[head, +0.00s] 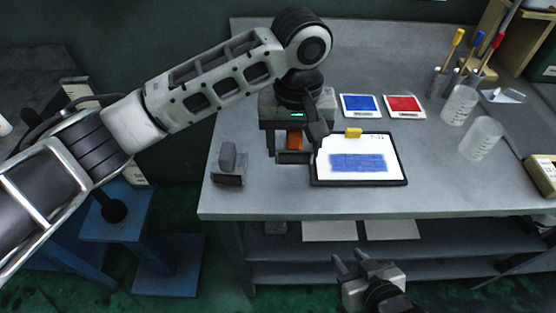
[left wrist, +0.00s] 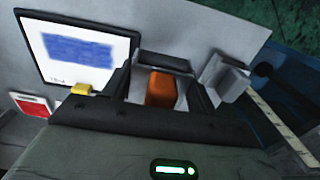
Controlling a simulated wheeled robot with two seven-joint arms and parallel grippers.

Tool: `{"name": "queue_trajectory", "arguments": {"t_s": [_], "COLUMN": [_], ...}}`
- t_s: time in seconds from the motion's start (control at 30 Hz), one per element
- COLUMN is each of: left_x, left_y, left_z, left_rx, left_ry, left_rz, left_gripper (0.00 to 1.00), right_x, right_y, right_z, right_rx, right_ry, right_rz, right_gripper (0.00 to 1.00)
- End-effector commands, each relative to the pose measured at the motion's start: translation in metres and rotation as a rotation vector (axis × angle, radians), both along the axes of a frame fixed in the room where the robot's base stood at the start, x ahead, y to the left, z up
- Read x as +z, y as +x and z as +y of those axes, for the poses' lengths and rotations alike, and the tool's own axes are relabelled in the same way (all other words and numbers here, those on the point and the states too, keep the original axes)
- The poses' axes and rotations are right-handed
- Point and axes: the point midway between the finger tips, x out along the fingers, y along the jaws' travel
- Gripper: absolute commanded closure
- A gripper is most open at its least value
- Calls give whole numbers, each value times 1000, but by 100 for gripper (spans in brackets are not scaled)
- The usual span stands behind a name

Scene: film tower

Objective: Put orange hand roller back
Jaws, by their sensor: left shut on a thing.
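The orange hand roller (head: 295,140) is between the fingers of my left gripper (head: 293,148), left of the framed board. In the left wrist view the orange roller (left wrist: 160,88) shows between the two dark fingers, which are shut on it. Its lower part is hidden, and I cannot tell whether it touches the table. A small dark stand with a grey block (head: 228,162) is at the table's left edge, left of the gripper. My right gripper (head: 352,262) is empty and open, low in front of the table.
A dark-framed white board with a blue patch (head: 385,172) and a yellow piece (head: 353,132) lies beside the left gripper. Blue (head: 361,105) and red (head: 404,105) pads lie behind. Clear cups (head: 481,138) and colored-handled tools (head: 458,38) stand at right. The front table strip is clear.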

Motion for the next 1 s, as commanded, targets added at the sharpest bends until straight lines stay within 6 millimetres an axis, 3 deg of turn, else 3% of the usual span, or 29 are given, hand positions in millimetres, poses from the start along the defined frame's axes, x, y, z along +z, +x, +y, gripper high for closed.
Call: {"name": "queue_trajectory", "arguments": {"t_s": [0.37,0.53,0.93,0.97,1.0], "left_x": [-35,-59,-65,-65,-65], "left_y": [6,5,5,6,6], "left_z": [30,28,27,27,27], "left_rx": [1,-1,-1,-1,-1], "left_ry": [0,-1,-2,-2,-2], "left_rz": [0,-1,-2,-2,-3], "left_gripper": [60,60,60,36,25], "right_x": [4,8,9,8,7], "right_y": [5,7,7,7,6], "right_z": [2,1,0,0,0], "right_rx": [-10,-10,-9,-8,-8], "right_ry": [9,9,5,4,3], "right_rz": [-10,-16,-15,-15,-14], "right_gripper": [64,64,64,64,64]}}
